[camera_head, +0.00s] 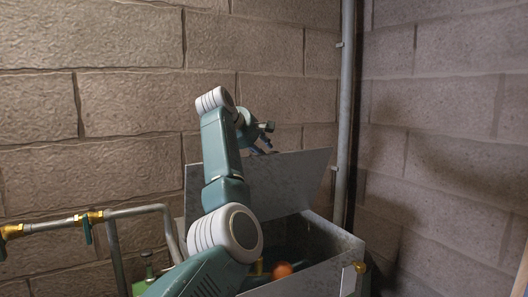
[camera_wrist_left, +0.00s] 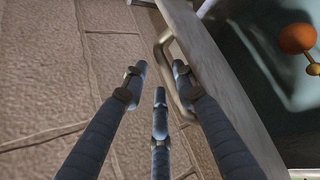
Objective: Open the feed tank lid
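The feed tank (camera_head: 343,246) is a grey metal box in the corner. Its flat grey lid (camera_head: 290,180) stands raised and tilted, and the tank's inside shows below it. In the left wrist view the lid's edge (camera_wrist_left: 215,75) runs diagonally, with a metal loop handle (camera_wrist_left: 162,50) on its outer face. My left gripper (camera_head: 266,142) is at the lid's upper edge, partly hidden behind it. In the left wrist view its three fingers (camera_wrist_left: 157,78) are spread; the right finger overlaps the handle loop, the others are apart from it. Contact is unclear. My right gripper is out of view.
An orange float ball (camera_head: 282,270) on a brass fitting sits inside the tank; it also shows in the left wrist view (camera_wrist_left: 297,38). Block walls stand close behind and right. A vertical pipe (camera_head: 346,110) rises behind the tank. Pipes with brass valves (camera_head: 88,217) are at left.

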